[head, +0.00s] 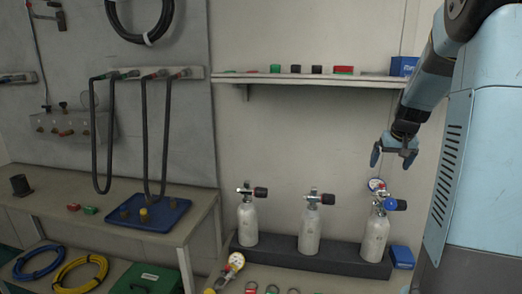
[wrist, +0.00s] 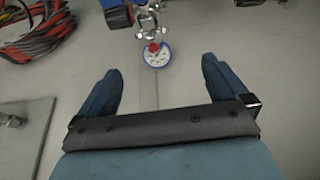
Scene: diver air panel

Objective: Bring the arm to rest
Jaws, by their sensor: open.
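My gripper (head: 394,158) is open and empty at the right of the head view. It hangs just above the right-hand grey cylinder (head: 374,240), apart from it. In the wrist view the two blue fingers of my gripper (wrist: 162,88) are spread wide with nothing between them. A round gauge with a white face (head: 377,185) sits at the top of that cylinder, below the fingers. The gauge also shows beyond the fingertips in the wrist view (wrist: 157,55). A blue knob (head: 396,205) is on the same cylinder's valve.
Two more cylinders, left (head: 248,222) and middle (head: 309,228), stand in a dark rack (head: 290,258). A wall shelf (head: 300,80) with small parts runs left of my arm. A bench (head: 185,222) with a blue tray (head: 120,222) is at left.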

